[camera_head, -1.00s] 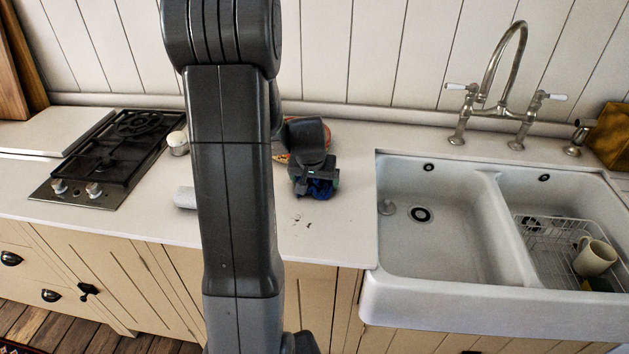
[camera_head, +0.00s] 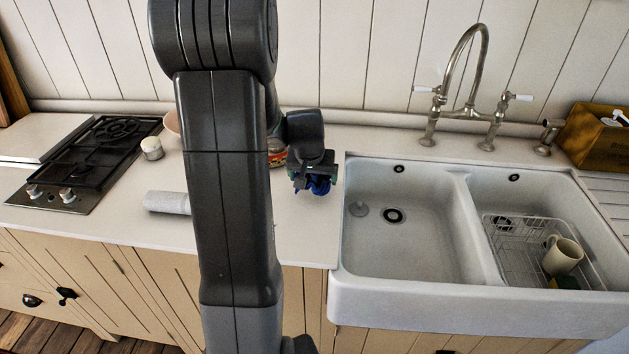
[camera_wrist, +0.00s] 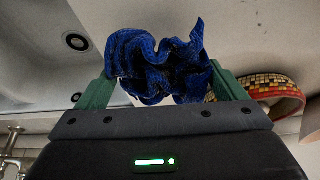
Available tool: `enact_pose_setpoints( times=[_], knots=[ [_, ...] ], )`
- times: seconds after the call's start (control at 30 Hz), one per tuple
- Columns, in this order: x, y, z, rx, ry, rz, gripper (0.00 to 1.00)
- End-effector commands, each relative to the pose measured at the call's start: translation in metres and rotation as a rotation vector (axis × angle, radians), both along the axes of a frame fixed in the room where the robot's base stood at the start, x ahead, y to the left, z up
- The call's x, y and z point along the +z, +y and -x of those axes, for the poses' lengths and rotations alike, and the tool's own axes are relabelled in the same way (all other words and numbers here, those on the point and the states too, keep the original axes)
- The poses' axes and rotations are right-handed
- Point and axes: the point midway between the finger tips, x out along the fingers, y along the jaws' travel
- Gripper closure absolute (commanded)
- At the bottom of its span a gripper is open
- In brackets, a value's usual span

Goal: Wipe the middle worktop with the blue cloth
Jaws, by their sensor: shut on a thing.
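The blue cloth (camera_head: 320,189) is crumpled and hangs bunched in my gripper (camera_head: 314,178), near the sink's left edge. In the wrist view the cloth (camera_wrist: 160,65) sits between the two green fingers of my gripper (camera_wrist: 163,88), which is shut on it. I cannot tell whether the cloth touches the surface. The pale middle worktop (camera_head: 305,235) lies between hob and sink. My arm hides part of it.
The double sink (camera_head: 400,306) is close on the right, with a rack and mug (camera_head: 562,256). A patterned bowl (camera_wrist: 270,84) stands behind the gripper. A grey-white roll (camera_head: 167,203), small jar (camera_head: 151,148) and black hob (camera_head: 85,165) are left.

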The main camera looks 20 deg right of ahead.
Motion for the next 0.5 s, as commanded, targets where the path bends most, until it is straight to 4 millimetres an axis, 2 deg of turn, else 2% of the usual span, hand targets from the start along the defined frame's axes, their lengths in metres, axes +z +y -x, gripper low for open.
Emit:
enact_pose_setpoints(
  times=[0.03, 0.3, 0.5],
  knots=[
    [0.01, 0.0, 0.0, 0.001, 0.0, 0.0, 0.38],
    [0.039, 0.003, -0.002, 0.005, 0.001, 0.001, 0.38],
    [0.05, 0.004, -0.002, 0.006, 0.001, 0.0, 0.38]
  ],
)
